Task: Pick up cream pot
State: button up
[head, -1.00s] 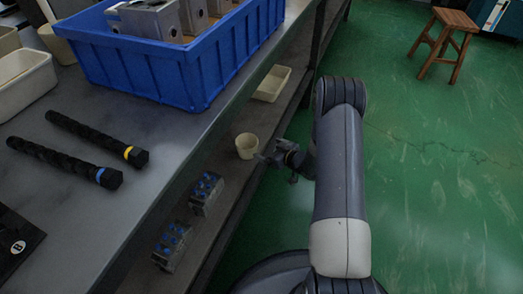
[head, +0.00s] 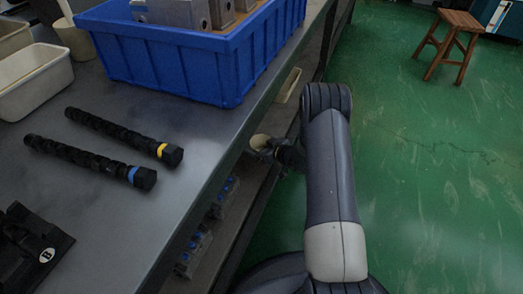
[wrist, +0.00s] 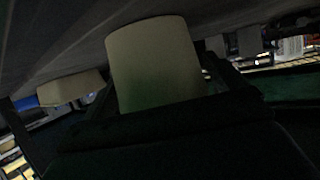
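A cream pot (head: 259,141) stands on the lower shelf under the workbench, partly hidden by my gripper (head: 265,149) in the head view. In the dim wrist view the pot (wrist: 155,62) fills the middle, between the dark fingers of my gripper (wrist: 165,88). The fingers are spread to either side of it, and a small gap shows by the right finger. Contact on the left side is too dark to tell. A second cream pot (head: 75,40) stands on the bench top beside the blue crate.
The blue crate (head: 180,62) holds metal blocks at the bench edge. A cream tray (head: 289,86) lies farther along the shelf, and valve blocks (head: 222,197) sit nearer. Green floor is open at right; a wooden stool (head: 449,45) stands far back.

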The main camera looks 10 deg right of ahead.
jog(key=c, duration=0.8)
